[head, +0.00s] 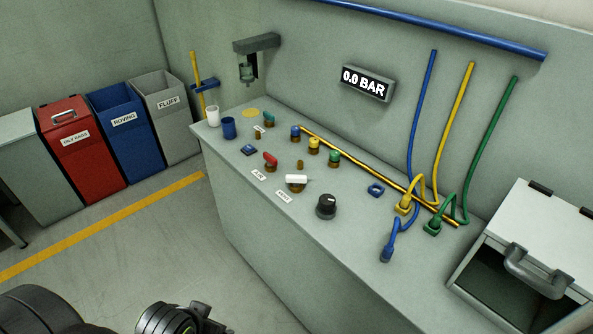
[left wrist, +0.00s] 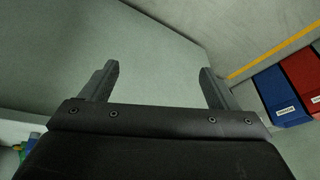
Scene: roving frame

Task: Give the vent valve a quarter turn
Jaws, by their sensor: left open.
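A valve with a white lever handle (head: 297,179) stands on the grey bench top, its lever pointing roughly left to right in the picture. A small white label (head: 284,196) lies in front of it; its print is too small to read surely. A similar valve with a red handle (head: 270,160) stands to its left, with its own label (head: 258,175). My left gripper (left wrist: 158,70) shows in the left wrist view, open and empty, with only bare grey surface between its fingers. It is away from the valves. My right gripper is not in view.
A black knob (head: 326,207) stands right of the white-handled valve. A teal-handled valve (head: 269,120) is farther back. Blue, yellow and green hoses, a brass pipe (head: 370,175) and a "0.0 BAR" display (head: 367,83) are behind. Bins (head: 122,130) stand left; the floor before the bench is clear.

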